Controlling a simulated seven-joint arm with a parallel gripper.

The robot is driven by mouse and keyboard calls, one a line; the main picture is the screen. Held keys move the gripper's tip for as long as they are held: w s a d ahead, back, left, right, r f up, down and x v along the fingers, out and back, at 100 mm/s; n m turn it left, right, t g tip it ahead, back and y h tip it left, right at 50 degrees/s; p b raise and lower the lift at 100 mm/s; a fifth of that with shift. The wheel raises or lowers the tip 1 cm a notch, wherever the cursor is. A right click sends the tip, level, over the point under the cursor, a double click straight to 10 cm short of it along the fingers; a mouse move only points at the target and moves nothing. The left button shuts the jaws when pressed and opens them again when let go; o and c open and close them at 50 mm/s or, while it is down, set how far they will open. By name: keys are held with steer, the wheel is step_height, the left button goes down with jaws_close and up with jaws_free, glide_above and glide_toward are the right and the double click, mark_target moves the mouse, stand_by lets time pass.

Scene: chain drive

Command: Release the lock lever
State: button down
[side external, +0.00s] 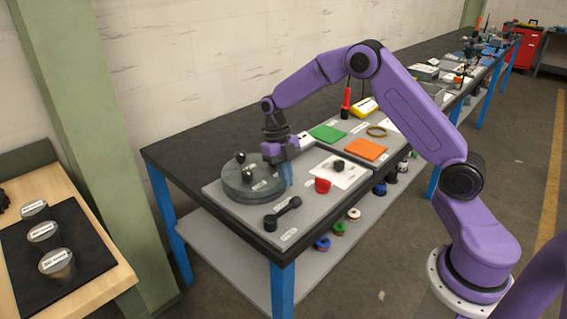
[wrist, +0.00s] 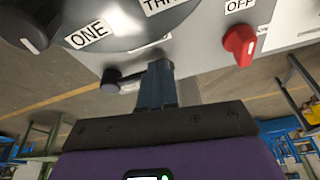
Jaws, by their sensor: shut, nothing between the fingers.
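My gripper (side external: 287,183) points down beside the right edge of a round grey disc (side external: 240,190), its bluish fingers together and empty. In the wrist view the fingertips (wrist: 160,67) are close to a black lever (wrist: 117,80), which is partly hidden behind them; I cannot tell whether they touch. In the side view a black lever (side external: 282,213) with rounded ends lies near the front of the grey panel, apart from the fingers. It looks like the lock lever, but its label is too small to read. A red knob (side external: 322,185) also shows beside an OFF label in the wrist view (wrist: 239,41).
The disc carries black knobs (side external: 241,158) and, in the wrist view, a ONE label (wrist: 89,35). A white sheet with a black part (side external: 339,164) lies right of the disc. Green (side external: 327,132) and orange (side external: 366,149) plates stand farther back.

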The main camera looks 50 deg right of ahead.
mark_target(284, 212)
steer(key=shift+x, duration=1.25)
steer(key=shift+s+d+m+y, duration=0.2)
steer(key=shift+s+m+y, duration=0.35)
steer(key=shift+m, duration=0.75)
steer(key=s+m, duration=0.2)
steer(key=shift+s+d+m+t, duration=0.15)
steer(key=shift+s+m+t, duration=0.15)
steer(key=shift+s, duration=0.05)
steer(key=shift+s+m+y, duration=0.35)
steer(key=shift+s+m, duration=0.65)
steer(key=shift+s, duration=0.05)
steer(key=shift+s+a, duration=0.3)
steer(key=shift+s, duration=0.25)
steer(key=shift+s+a+m+t, duration=0.2)
steer(key=shift+s+m+t, duration=0.2)
steer(key=shift+s+m, duration=0.25)
